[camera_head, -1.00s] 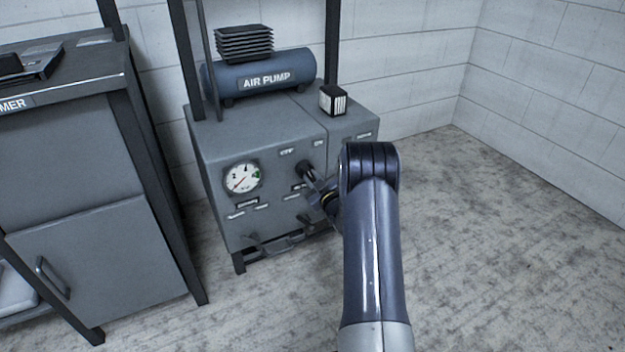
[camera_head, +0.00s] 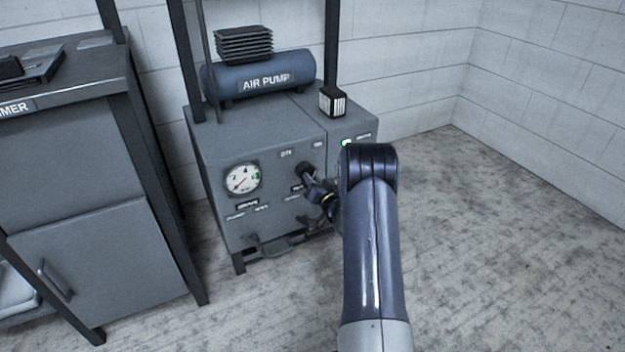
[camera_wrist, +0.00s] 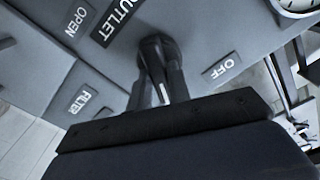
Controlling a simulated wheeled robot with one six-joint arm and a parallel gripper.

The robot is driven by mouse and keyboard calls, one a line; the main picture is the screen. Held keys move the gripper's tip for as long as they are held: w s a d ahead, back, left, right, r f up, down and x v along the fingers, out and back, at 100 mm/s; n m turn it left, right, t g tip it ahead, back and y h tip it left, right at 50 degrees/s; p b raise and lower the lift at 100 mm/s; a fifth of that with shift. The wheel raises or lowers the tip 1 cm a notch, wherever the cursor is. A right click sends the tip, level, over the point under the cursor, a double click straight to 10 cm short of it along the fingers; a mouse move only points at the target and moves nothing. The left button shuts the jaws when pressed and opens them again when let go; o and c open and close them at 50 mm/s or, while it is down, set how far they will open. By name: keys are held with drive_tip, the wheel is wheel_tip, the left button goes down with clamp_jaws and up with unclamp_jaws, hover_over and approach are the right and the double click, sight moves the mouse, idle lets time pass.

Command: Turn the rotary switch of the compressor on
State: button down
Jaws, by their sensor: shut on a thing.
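The compressor (camera_head: 225,150) is a grey cabinet with a blue tank marked AIR PUMP on top. Its front has a round white gauge (camera_head: 242,179) and a dark rotary switch (camera_head: 304,169). My gripper (camera_head: 312,182) is shut on the switch at the panel. In the wrist view my gripper (camera_wrist: 163,78) closes around the dark switch (camera_wrist: 155,45), whose shape is largely hidden by the fingers. An OFF label (camera_wrist: 222,69) lies to the right there.
A grey cabinet (camera_head: 90,250) with a handle stands at the left. Dark posts of a frame rise by the compressor. A small black-and-white box (camera_head: 332,101) sits on its top. The floor at right (camera_head: 500,240) is clear.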

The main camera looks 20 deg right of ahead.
drive_tip(key=shift+f+m, duration=0.1)
drive_tip(key=shift+m, duration=0.6)
drive_tip(key=c, duration=1.3)
unclamp_jaws()
drive_tip(key=shift+s, duration=0.1)
drive_tip(key=s+p, duration=0.2)
drive_tip(key=s, duration=0.3)
drive_tip(key=s+p, duration=0.1)
drive_tip(key=s, duration=0.4)
drive_tip(key=shift+s+d+p, duration=0.2)
drive_tip(key=shift+s+p, duration=0.15)
